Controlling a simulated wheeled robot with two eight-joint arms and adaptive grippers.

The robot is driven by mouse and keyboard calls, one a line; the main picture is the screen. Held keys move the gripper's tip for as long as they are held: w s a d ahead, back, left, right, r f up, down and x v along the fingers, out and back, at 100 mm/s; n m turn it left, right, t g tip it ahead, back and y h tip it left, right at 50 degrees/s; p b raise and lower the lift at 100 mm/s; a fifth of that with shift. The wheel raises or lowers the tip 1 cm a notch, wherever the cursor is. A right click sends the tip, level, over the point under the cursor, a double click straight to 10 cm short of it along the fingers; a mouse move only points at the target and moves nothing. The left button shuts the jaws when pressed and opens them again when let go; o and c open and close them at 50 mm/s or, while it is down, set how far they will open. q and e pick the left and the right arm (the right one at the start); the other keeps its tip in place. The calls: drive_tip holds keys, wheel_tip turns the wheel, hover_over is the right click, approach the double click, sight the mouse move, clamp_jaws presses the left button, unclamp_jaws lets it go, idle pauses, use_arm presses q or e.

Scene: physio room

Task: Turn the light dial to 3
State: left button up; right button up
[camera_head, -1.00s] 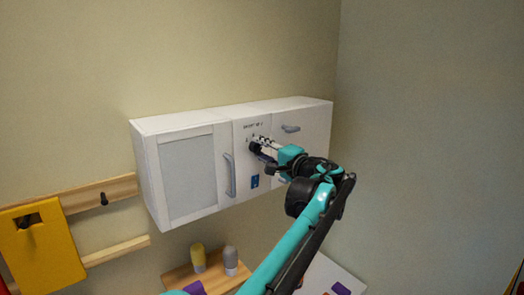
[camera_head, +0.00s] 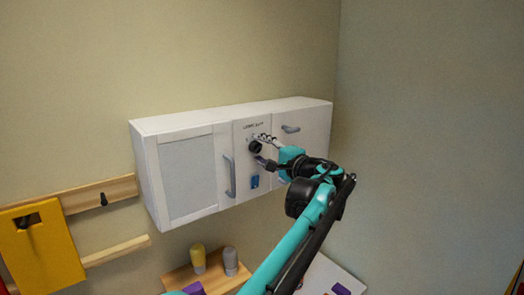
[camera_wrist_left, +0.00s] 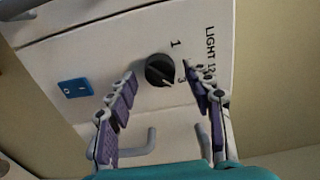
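The light dial (camera_head: 255,147) is a round black knob on the middle panel of a white wall cabinet (camera_head: 188,172). Other print is partly hidden by a finger. My left gripper (camera_head: 262,149) is open at the panel, one finger on each side of the dial, with visible gaps between fingers and knob. My right gripper is not in view.
A blue rocker switch (camera_wrist_left: 75,88) sits on the same panel. Grey door handles (camera_head: 230,176) stick out on both sides. Below are a wooden shelf (camera_head: 212,276) with bottles, and a yellow board (camera_head: 45,250) at left.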

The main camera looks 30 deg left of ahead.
use_arm(q)
drive_tip(key=shift+d, duration=0.1)
drive_tip(key=v, duration=1.2)
drive_tip(key=shift+f, duration=0.1)
